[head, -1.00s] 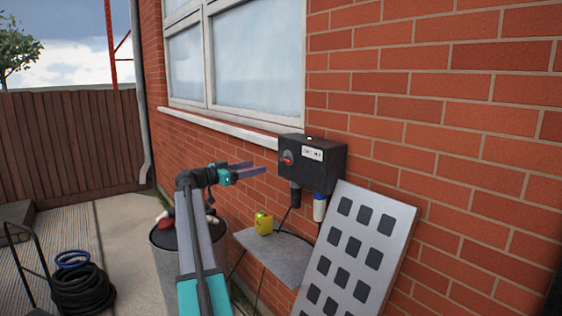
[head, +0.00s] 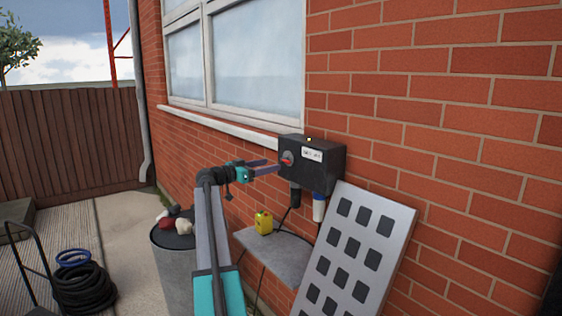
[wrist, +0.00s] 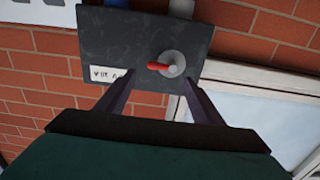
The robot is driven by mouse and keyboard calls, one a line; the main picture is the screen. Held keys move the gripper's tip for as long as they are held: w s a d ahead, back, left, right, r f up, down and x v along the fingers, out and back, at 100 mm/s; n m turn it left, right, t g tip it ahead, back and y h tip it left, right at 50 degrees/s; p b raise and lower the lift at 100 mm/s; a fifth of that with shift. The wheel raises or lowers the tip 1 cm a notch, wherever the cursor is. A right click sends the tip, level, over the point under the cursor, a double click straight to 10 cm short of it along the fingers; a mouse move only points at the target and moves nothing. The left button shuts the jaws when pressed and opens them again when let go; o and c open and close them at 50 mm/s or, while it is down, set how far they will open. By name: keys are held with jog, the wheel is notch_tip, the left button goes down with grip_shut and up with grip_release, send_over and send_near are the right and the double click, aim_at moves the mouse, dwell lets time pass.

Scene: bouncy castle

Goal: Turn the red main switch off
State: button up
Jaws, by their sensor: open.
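The red main switch (head: 287,160) is a small red handle on a pale round plate. It sits on the face of a black box (head: 325,172) fixed to the brick wall. In the wrist view the red handle (wrist: 159,66) points left from the round plate, and a white label shows on the box. My gripper (head: 280,166) is open, with its fingers reaching toward the switch. In the wrist view the fingers (wrist: 152,82) stand apart on either side of the switch, with nothing between them. Whether a fingertip touches the box cannot be told.
A grey shelf (head: 285,262) with a yellow container (head: 263,223) is below the box. A pale panel with dark squares (head: 372,235) leans on the wall at right. A grey bin (head: 170,262) stands to the left. A window (head: 245,60) is above.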

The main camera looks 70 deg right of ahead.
aim_at(285, 161)
jog(key=shift+p+x, duration=0.85)
jog(key=shift+x, duration=2.6)
jog(key=c, duration=0.9)
